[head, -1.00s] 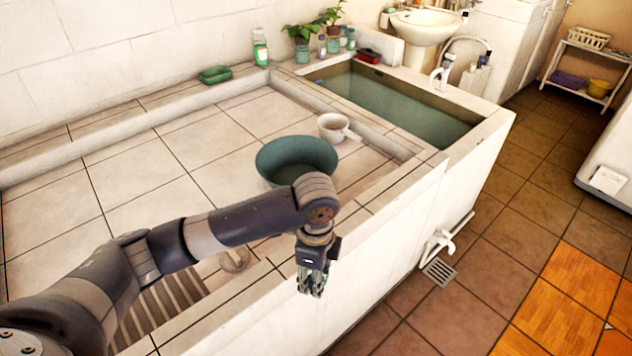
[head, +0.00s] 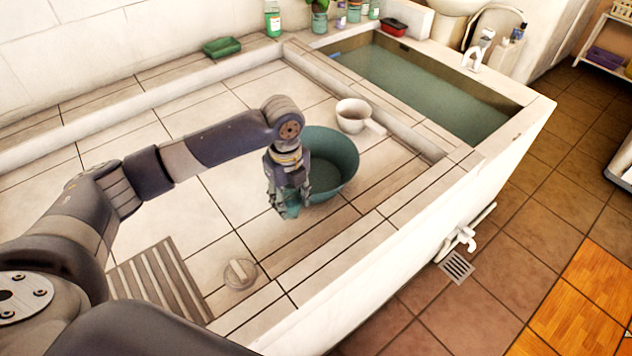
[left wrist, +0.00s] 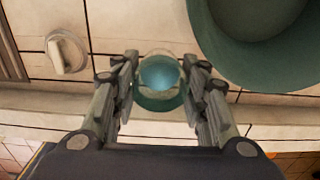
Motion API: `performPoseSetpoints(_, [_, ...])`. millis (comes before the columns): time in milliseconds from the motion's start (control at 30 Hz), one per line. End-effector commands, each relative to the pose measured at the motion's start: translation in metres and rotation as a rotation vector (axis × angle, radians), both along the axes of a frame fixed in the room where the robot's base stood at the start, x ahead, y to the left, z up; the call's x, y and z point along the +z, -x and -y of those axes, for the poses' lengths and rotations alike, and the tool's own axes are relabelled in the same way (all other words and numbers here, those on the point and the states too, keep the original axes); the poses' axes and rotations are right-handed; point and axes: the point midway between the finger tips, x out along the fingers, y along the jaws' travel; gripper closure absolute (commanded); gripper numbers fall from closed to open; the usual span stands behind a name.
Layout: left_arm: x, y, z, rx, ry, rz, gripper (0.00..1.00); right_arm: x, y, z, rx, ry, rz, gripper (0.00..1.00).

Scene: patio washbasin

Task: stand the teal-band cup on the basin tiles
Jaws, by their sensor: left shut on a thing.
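My left gripper (head: 289,200) is shut on the teal-band cup (head: 291,211), over the basin tiles (head: 215,205), just in front of the large teal tub. In the left wrist view the cup (left wrist: 158,88) shows between the two fingers as a clear round rim with a teal band, seen from above. The gripper's fingers hide part of it in the head view. I cannot tell whether its bottom touches the tiles. My right gripper is not in view.
The teal tub (head: 335,165) stands close behind and right of the cup. A white dipper (head: 354,114) lies beyond it. Bare tiles lie to the left. A water trough (head: 430,95) is behind.

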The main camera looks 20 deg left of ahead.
Motion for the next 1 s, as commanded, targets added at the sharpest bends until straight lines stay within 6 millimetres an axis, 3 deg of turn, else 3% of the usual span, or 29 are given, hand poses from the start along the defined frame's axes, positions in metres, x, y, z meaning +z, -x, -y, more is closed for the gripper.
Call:
performPoseSetpoints(100, [-0.024, 0.002, 0.001, 0.000, 0.000, -0.007, 0.83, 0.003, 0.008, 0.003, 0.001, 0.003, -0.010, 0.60])
performPoseSetpoints(200, [-0.040, 0.002, 0.001, -0.001, -0.001, -0.004, 0.83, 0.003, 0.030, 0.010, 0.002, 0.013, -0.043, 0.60])
performPoseSetpoints(300, [-0.049, 0.002, 0.001, -0.001, 0.000, -0.002, 0.83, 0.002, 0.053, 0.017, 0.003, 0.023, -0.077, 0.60])
performPoseSetpoints(400, [-0.056, 0.002, 0.000, 0.000, -0.002, -0.003, 0.83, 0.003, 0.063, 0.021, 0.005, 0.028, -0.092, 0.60])
performPoseSetpoints(600, [-0.083, 0.003, 0.001, 0.000, -0.001, -0.004, 0.83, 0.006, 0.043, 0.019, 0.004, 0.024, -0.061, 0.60])
performPoseSetpoints(767, [-0.089, 0.001, 0.001, -0.001, -0.002, 0.001, 0.83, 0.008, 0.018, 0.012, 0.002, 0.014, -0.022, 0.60])
performPoseSetpoints(967, [-0.091, 0.002, 0.001, -0.001, -0.001, 0.000, 0.83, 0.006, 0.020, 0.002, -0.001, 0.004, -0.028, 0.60])
performPoseSetpoints(1000, [-0.091, 0.002, 0.001, -0.001, -0.001, 0.000, 0.57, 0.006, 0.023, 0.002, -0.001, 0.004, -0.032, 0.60])
